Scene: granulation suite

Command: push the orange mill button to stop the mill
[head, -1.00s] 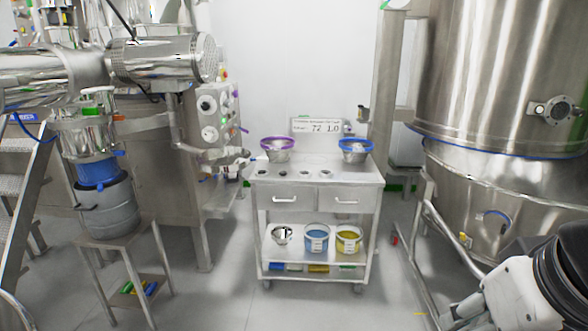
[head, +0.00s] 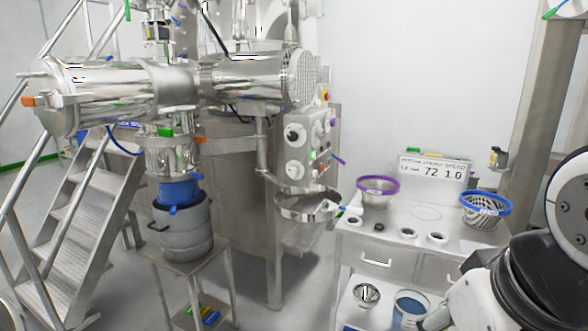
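The steel mill (head: 240,82) lies horizontally across the left and middle of the head view. A grey control panel (head: 296,153) with round dials hangs at its right end. A small red and yellow button (head: 324,95) shows at the panel's top. A small orange part (head: 29,101) sticks out at the mill's far left end. I cannot tell which of these is the orange mill button. My arm shows at the right edge, apart from the mill and panel. My gripper is not in view.
A steel cart (head: 372,236) with a purple-rimmed bowl (head: 377,192), a blue-rimmed basket (head: 486,211) and a sign (head: 433,170) stands at right. A stand (head: 190,258) holds a grey drum (head: 182,234) below the mill. Metal stairs (head: 82,222) are at left.

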